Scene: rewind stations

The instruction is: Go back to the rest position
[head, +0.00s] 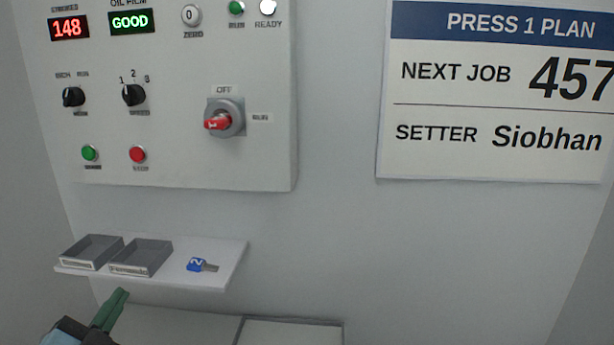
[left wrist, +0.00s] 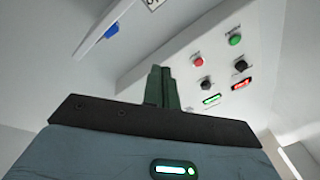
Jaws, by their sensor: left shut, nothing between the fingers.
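My left gripper (head: 120,295) is at the lower left of the head view, below the small white shelf and apart from it. Its green fingers are together with nothing between them. In the left wrist view the shut fingers (left wrist: 161,86) point up toward the wall, with the control panel (left wrist: 225,70) beyond them to the right. The same grey-white control panel (head: 180,110) fills the upper left of the head view. My right gripper is not in either view.
A white shelf (head: 222,272) below the panel holds two grey trays (head: 92,252) (head: 141,257) and a blue key tag (head: 197,265). A job plan sign (head: 495,90) hangs at right. A pale surface (head: 290,333) lies below. The wall between is bare.

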